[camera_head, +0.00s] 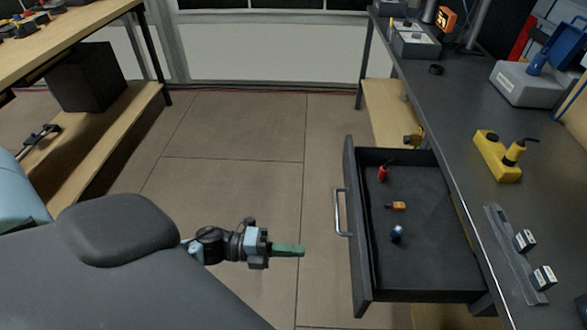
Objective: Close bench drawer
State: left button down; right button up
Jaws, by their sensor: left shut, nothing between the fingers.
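The bench drawer (355,259) is dark grey and pulled out to the left from under the bench on the right. Its metal handle (338,213) is on the front panel, facing left. Inside lie a small red item (383,174), an orange item (398,206) and a blue item (397,234). My left gripper (303,251) is shut and empty, its greenish fingers pointing right. It is left of the drawer front, apart from it in the picture and lower than the handle. My right gripper does not show.
The dark bench top (455,124) carries a yellow tool (496,156), a grey box with a blue part (527,84) and a metal rail (512,255). A wooden bench (60,42) stands at the left. The tiled floor (240,150) between is clear.

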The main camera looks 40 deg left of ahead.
pick_arm(q)
jog(key=p, duration=0.1)
send_near(354, 254)
jog(key=x, duration=0.5)
jog(key=shift+w+d, duration=0.1)
jog(key=shift+x, duration=0.75)
jog(key=shift+f, duration=0.1)
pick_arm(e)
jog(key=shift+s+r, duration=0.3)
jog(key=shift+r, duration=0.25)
